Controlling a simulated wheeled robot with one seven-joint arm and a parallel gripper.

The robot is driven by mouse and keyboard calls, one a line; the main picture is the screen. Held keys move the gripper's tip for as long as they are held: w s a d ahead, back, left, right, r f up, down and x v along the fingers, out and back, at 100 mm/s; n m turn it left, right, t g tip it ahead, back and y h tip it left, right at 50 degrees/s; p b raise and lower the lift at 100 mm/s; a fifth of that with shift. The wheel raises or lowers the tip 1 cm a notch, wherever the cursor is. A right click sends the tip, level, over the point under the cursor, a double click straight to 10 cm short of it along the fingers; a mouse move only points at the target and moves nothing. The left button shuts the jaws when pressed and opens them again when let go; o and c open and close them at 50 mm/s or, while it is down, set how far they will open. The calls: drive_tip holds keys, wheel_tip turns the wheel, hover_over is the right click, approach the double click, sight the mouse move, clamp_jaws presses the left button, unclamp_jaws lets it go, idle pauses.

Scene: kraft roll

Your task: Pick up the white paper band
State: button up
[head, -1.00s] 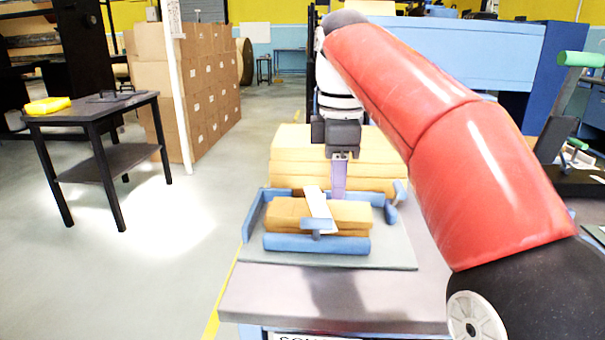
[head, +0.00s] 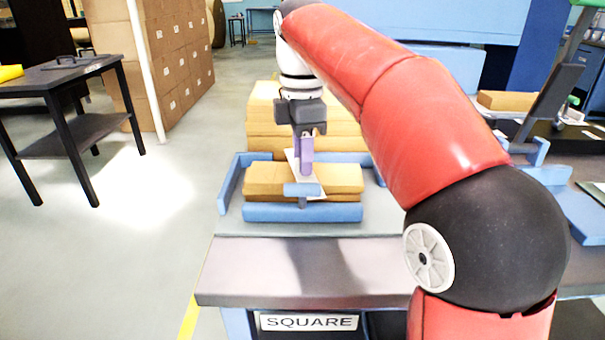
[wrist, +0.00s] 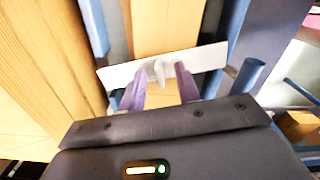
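The white paper band (head: 291,162) lies slantwise across the tan kraft paper stack (head: 340,179) in the head view, partly hidden by my gripper (head: 304,172). In the wrist view the band (wrist: 208,59) crosses just beyond my purple fingertips (wrist: 160,84), with a small pale upright piece at its middle. The fingers stand apart, one to each side of that piece. They are open and close to the band; I cannot tell whether they touch it.
Blue rails (head: 300,212) edge the stack, and a blue T-shaped piece (head: 302,189) stands in front of it. A larger tan stack (head: 345,142) is behind. The bench front (head: 300,280), labelled SQUARE, is clear. A dark side table (head: 70,75) stands left.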

drive_tip(key=shift+c, duration=0.4)
clamp_jaws()
